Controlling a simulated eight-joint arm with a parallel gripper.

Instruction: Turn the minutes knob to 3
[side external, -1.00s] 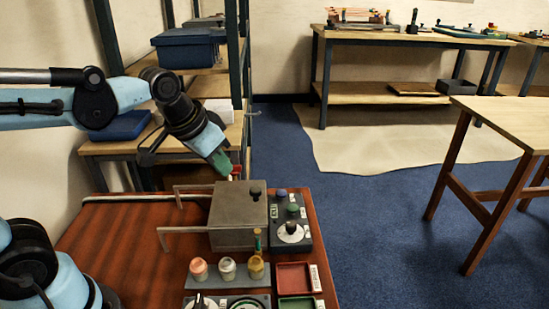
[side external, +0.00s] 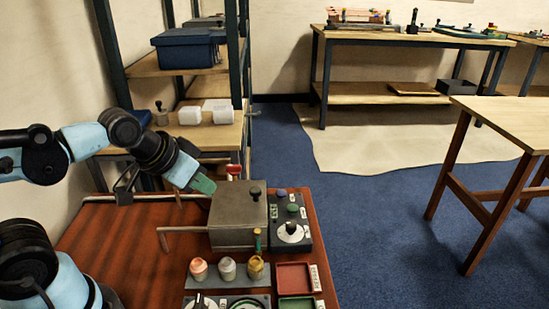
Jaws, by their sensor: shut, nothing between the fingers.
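A dark control panel (side external: 304,243) stands along the right side of a grey metal box (side external: 236,228). It carries a white dial with a black knob (side external: 291,229), a green knob (side external: 292,208) and a purple-grey knob (side external: 280,193). The labels are too small to read, so I cannot tell which is the minutes knob. My gripper (side external: 205,187), with a green end, is shut and empty. It is at the box's upper left, apart from the panel, with the box between. I cannot tell whether it touches the box.
Several small jars (side external: 227,268) stand in a holder in front, beside a red tray (side external: 293,277) and a green tray (side external: 297,304). Another black knob (side external: 198,302) is at the front edge. A shelf rack (side external: 240,80) stands behind.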

